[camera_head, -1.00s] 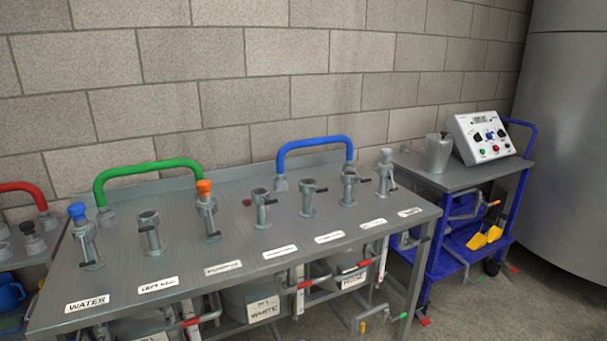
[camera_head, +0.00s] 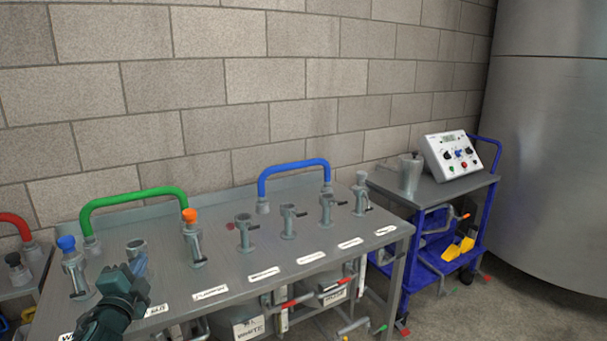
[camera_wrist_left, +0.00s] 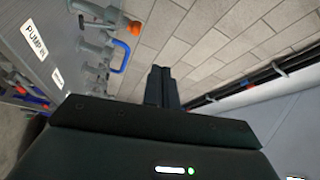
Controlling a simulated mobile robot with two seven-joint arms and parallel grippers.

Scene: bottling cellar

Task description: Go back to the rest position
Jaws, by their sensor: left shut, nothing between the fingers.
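My left gripper (camera_head: 132,274) comes in at the lower left of the head view, dark green-black, in front of the left part of the grey valve bench (camera_head: 228,276). In the left wrist view its fingers (camera_wrist_left: 161,84) are together with nothing between them. Behind the gripper is a grey valve post (camera_head: 137,247), partly hidden by it. I cannot tell whether they touch. My right gripper is in neither view.
The bench carries several valve posts, a green hose loop (camera_head: 133,194) and a blue hose loop (camera_head: 292,165). A blue cart (camera_head: 397,257) with a control box (camera_head: 456,155) stands to the right, beside a large steel tank (camera_head: 549,150). A brick wall (camera_head: 250,85) closes the back.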

